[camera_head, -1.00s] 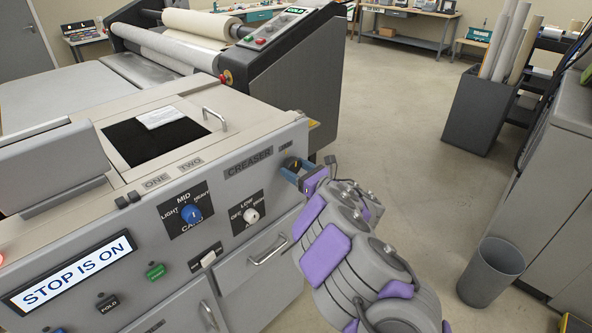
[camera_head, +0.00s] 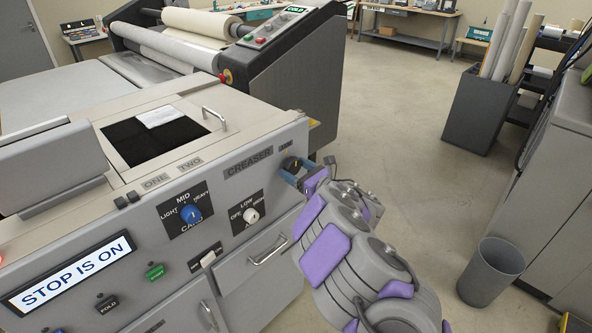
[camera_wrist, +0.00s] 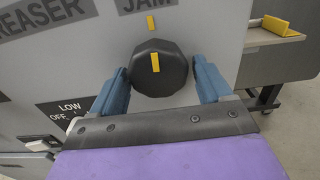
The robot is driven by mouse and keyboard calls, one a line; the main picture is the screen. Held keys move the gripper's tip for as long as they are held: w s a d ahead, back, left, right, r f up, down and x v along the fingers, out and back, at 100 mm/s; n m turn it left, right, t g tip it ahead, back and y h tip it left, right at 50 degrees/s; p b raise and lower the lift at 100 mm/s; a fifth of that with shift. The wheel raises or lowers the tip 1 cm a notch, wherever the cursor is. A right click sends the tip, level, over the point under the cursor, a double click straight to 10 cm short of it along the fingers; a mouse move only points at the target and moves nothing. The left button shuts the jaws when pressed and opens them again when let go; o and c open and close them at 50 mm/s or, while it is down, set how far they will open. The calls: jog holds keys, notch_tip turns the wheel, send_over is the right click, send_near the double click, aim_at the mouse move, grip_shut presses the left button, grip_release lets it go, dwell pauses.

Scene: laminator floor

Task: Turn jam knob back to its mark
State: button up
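The jam knob (camera_wrist: 160,70) is a dark faceted knob on the creaser's front panel, under the JAM label. Its yellow pointer line points up, nearly in line with the yellow mark (camera_wrist: 151,22) on the panel above it. My gripper (camera_wrist: 162,82) has its two blue fingers on either side of the knob. A narrow gap shows at the right finger; the left finger is very close to the knob's edge, and I cannot tell if it touches. In the head view the knob (camera_head: 291,164) sits at the panel's right end, with my gripper (camera_head: 287,177) partly over it.
The creaser (camera_head: 225,155) carries other knobs: a blue one (camera_head: 191,213) and a white one (camera_head: 250,215). A drawer handle (camera_head: 268,250) sticks out below. A grey bin (camera_head: 492,272) stands to the right. Floor behind my arm is clear.

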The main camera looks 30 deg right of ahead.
jog(key=shift+o, duration=1)
jog(key=shift+r, duration=0.1)
jog(key=shift+s, duration=0.1)
jog(key=shift+s+d, duration=0.15)
jog(key=shift+s, duration=0.15)
jog(key=v, duration=1.6)
jog(key=shift+s+d, duration=0.15)
jog(key=shift+s, duration=0.1)
jog(key=shift+c, duration=0.2)
